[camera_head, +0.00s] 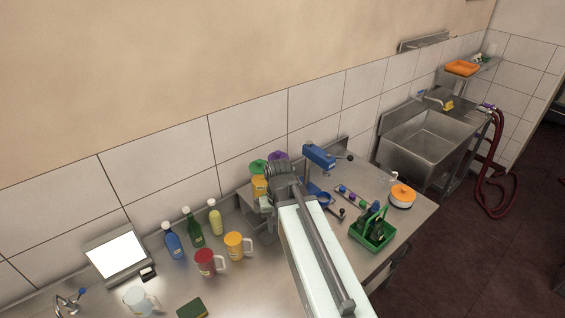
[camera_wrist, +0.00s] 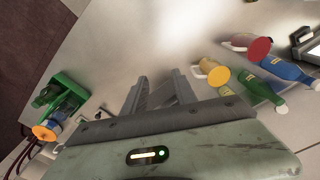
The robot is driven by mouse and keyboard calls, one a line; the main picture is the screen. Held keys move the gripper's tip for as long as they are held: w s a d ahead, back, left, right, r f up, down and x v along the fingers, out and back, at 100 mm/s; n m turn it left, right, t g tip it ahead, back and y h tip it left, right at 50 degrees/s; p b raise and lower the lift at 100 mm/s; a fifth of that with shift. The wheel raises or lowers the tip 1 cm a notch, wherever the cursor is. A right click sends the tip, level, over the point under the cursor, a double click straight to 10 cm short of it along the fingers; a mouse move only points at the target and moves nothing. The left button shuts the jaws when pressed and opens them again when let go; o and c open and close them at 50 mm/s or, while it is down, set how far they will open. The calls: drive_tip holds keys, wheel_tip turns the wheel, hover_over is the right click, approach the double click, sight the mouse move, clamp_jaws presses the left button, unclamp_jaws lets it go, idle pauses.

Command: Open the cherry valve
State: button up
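In the head view a group of dispensers stands against the tiled wall behind my gripper. I see a green lid (camera_head: 258,166), a purple lid (camera_head: 279,158) and an orange-yellow container (camera_head: 260,187). I cannot make out the cherry valve; my arm and gripper cover part of this group. My gripper (camera_head: 279,170) is in front of and above the dispensers in the head view; I cannot tell whether it touches them. In the wrist view my gripper (camera_wrist: 159,82) shows two fingers apart with nothing between them, over the grey counter.
Left of my arm stand a red jug (camera_head: 206,262), a yellow jug (camera_head: 235,246) and several bottles, including a green one (camera_head: 193,228). Right of it are a blue press (camera_head: 319,156), a green caddy (camera_head: 373,232) and an orange-lidded tub (camera_head: 402,196). A sink (camera_head: 430,145) stands farther right.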

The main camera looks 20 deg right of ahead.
drive_tip(key=w+d+r+m, duration=0.1)
drive_tip(key=w+d+m, duration=0.2)
drive_tip(key=w, duration=0.4)
drive_tip(key=w+d+r+m+p, duration=0.1)
drive_tip(key=w+d+r+m, duration=0.1)
drive_tip(key=w+m, duration=0.3)
drive_tip(key=w+d+r+m+p, duration=0.1)
drive_tip(key=w+d+m, duration=0.3)
drive_tip(key=w, duration=0.6)
drive_tip(key=shift+w+r+m+g, duration=0.25)
drive_tip(key=shift+w+m+g, duration=0.05)
drive_tip(key=shift+s+a+f, duration=0.1)
drive_tip(key=shift+f, duration=0.05)
wheel_tip(320, 180, down, 8)
drive_tip(key=b, duration=0.7)
drive_tip(key=shift+b, duration=0.4)
drive_tip(key=shift+r, duration=0.3)
drive_tip(key=shift+c, duration=0.3)
clamp_jaws()
